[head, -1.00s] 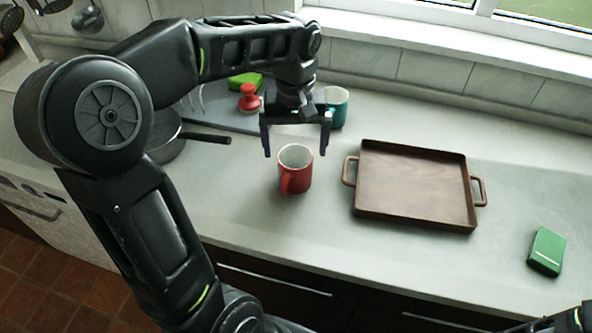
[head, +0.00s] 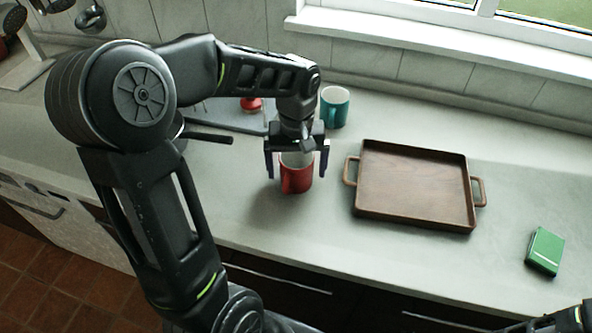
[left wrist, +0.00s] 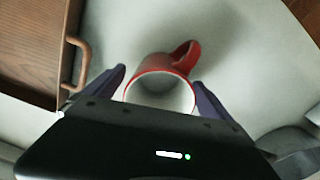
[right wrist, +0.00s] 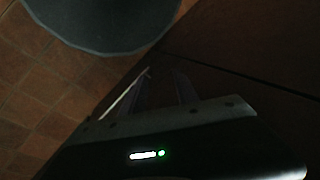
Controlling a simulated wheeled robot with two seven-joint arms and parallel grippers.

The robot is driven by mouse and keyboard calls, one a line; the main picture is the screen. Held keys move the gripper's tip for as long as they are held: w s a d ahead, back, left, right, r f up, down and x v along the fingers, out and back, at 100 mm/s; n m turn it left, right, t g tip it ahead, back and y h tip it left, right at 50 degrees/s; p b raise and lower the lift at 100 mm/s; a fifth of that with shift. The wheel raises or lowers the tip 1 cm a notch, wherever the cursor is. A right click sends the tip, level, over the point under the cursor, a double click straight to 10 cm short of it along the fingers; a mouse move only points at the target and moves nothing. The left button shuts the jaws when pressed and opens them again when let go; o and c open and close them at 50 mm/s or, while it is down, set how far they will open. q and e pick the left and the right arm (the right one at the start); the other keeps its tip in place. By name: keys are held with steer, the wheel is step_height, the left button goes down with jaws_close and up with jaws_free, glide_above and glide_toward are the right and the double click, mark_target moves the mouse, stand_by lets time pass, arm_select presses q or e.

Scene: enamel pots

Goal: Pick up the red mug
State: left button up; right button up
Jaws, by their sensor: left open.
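The red mug (head: 297,181) with a white inside stands upright on the grey counter, left of the wooden tray. My left gripper (head: 297,173) is above it, pointing down and open, with one finger on each side of the mug. In the left wrist view the mug (left wrist: 161,91) is between the open fingers, its handle pointing away toward the top right. Whether the fingers touch the mug cannot be told. My right gripper (right wrist: 163,82) shows dimly in the right wrist view, low beside dark cabinet fronts, with nothing visible between its fingers.
The brown wooden tray (head: 412,187) is empty, with its left handle near the mug. A teal mug (head: 335,107) stands behind. A pan handle (head: 208,138) lies to the left. A green box (head: 545,251) is at the right. The counter front is clear.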

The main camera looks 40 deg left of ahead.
arm_select(q)
steer(key=shift+c, duration=0.2)
stand_by(0.4)
steer(key=c, duration=1.7)
steer(key=shift+r, duration=0.1)
steer(key=shift+c, duration=0.2)
step_height(320, 180, up, 10)
steer(key=shift+f+b, duration=0.1)
steer(key=shift+b, duration=0.2)
